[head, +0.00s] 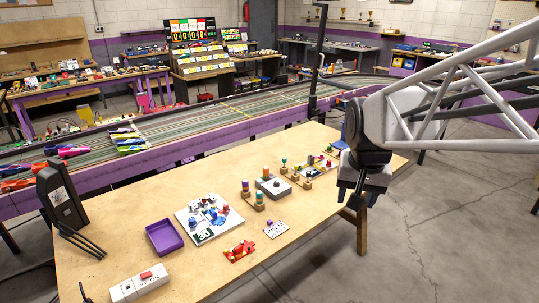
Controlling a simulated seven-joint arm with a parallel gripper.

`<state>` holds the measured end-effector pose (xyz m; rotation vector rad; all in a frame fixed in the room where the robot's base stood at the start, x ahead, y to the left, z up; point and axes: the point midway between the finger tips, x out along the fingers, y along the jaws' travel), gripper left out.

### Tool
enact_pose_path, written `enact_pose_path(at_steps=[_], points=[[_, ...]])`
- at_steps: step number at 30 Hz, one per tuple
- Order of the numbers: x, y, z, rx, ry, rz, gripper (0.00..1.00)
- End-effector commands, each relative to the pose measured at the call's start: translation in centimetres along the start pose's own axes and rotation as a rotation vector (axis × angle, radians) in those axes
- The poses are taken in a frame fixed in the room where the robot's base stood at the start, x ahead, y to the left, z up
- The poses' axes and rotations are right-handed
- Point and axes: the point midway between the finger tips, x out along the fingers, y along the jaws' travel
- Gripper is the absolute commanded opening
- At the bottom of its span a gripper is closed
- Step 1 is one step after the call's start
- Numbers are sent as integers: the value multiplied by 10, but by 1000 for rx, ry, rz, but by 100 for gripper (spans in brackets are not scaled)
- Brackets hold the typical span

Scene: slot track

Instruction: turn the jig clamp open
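I cannot tell for certain which piece is the jig clamp. A grey block (273,188) with a small dark-topped part sits mid-table. A white board (184,220) to its left carries blue, white and red parts, too small to make out, and a label reading 30.
A purple tray (164,237) and a white switch box (138,284) are at the left. A red car (240,250) lies in front. Small wooden stands with coloured tops surround the grey block. A tall black post (316,65) and the slot track (250,105) are behind.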

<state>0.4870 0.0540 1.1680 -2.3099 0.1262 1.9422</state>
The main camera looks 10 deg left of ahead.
Motion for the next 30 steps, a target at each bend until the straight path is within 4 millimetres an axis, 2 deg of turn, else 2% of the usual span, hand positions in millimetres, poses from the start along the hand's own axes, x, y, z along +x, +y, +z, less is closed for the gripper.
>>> enact_pose_path(at_steps=[6, 17, 30], points=[[13, -32, -45, 33, -19, -1, 52], [45, -91, -112, 92, -47, 0, 52], [102, -173, -181, 163, -81, 9, 52]])
